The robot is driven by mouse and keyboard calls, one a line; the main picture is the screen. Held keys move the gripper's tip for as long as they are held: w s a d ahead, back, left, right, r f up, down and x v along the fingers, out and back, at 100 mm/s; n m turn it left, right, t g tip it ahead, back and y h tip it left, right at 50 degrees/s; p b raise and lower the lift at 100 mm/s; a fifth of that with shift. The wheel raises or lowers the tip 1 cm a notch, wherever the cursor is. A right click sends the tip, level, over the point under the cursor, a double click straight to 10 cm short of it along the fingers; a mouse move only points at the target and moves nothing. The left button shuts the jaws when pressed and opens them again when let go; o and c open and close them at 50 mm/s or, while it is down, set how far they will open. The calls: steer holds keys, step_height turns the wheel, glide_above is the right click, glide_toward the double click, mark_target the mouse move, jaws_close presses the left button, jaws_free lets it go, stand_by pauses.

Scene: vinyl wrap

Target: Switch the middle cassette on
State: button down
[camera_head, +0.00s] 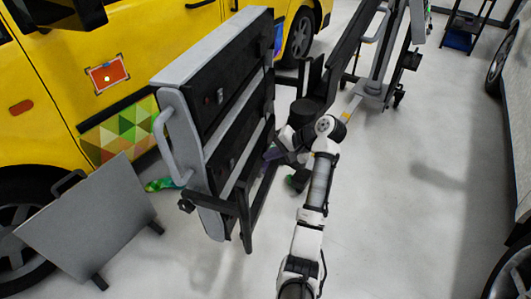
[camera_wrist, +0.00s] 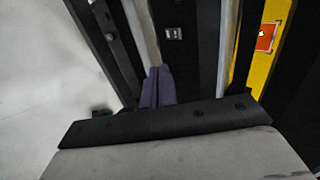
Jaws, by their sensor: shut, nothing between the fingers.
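The cassette rack (camera_head: 172,100) is an upright grey frame with black cassette faces stacked in it. The upper cassette (camera_head: 240,75) has a small switch with a reddish spot (camera_head: 220,96). The black cassette below it (camera_head: 240,138), seemingly the middle one, also carries a small dark switch. My gripper (camera_head: 270,153) is at the rack's right side, by the lower cassette faces. In the wrist view its purple fingers (camera_wrist: 158,85) are together and empty. A pale-marked switch (camera_wrist: 174,33) sits on a black face beyond the fingertips. I cannot tell its position or whether the fingers touch the rack.
A yellow van (camera_head: 40,60) stands behind the rack. A grey panel on feet (camera_head: 90,225) stands at lower left. A wheeled stand (camera_head: 375,85) is behind my arm. A green item (camera_head: 160,184) lies on the floor. The floor at right (camera_head: 410,200) is clear.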

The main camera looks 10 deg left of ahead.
mark_target(232, 164)
steer(key=a+f+p, duration=0.1)
steer(key=a+f, duration=0.3)
steer(key=a, duration=0.5)
steer(key=shift+w+a+f+p, duration=0.3)
steer(key=shift+w+a+p, duration=0.05)
steer(key=shift+a+p, duration=0.05)
steer(key=shift+a+r, duration=0.1)
